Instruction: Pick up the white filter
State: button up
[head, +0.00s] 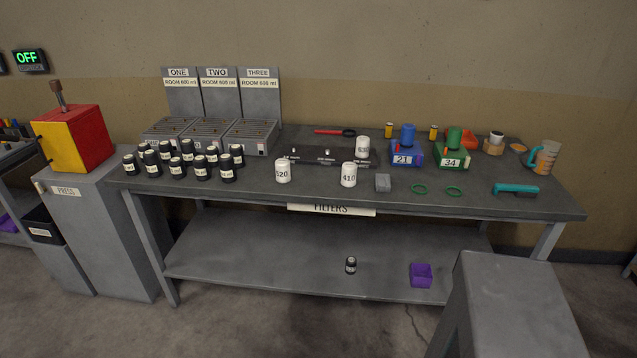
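Three white cylindrical filters stand upright on the grey workbench (450,200). One white filter (283,171), its number hard to read, stands near the middle front edge. A second white filter (349,174), marked 410, stands to its right. A third white filter (363,146) stands farther back, at the right end of a dark rack (320,156); I cannot tell whether it sits in the rack. A FILTERS sign (331,210) hangs on the bench's front edge. My gripper is not in view.
Several black bottles (201,168) crowd the left of the bench. A grey block (383,182), green rings (419,188), a blue bin (405,158) and a teal tool (515,189) lie to the right. A grey stand (515,300) is at the front right.

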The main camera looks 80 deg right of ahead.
aim_at(349, 173)
jog(key=z, duration=1.1)
jog(key=k, duration=0.1)
jog(key=u, duration=2.15)
jog(key=k, duration=1.6)
jog(key=z, duration=1)
